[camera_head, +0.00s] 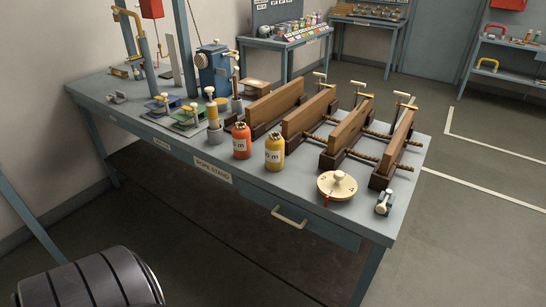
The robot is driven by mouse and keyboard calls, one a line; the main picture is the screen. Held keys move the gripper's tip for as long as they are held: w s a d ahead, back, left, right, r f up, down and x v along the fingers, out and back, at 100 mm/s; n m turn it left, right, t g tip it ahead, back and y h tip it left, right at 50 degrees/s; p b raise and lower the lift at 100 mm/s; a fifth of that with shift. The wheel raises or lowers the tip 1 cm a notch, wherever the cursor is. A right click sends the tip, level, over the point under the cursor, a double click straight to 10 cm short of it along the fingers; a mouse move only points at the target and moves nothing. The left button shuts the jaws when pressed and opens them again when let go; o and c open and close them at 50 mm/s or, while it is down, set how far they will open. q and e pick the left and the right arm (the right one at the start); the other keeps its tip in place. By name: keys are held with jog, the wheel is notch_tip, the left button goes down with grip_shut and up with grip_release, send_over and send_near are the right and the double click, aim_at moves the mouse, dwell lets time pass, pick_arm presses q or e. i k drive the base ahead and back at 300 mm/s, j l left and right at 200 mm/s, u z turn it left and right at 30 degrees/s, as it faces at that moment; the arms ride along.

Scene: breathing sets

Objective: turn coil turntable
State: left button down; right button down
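A round cream disc (337,186) with a pale knob (339,176) on top lies near the front right part of the grey workbench (398,212). It is the only turntable-like thing I see. It has small dark marks on its face and a red pointer (326,200) at its front edge. Nothing touches the disc from above. Neither of my grippers shows in the head view.
A small blue-grey clamp (384,202) sits right of the disc. Wooden boards in dark holders (347,126) stand behind it. An orange jar (241,141) and a yellow jar (275,150) stand to its left. A drawer handle (289,217) juts from the bench front.

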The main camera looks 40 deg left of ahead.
aim_at(340, 186)
jog(key=u, duration=0.85)
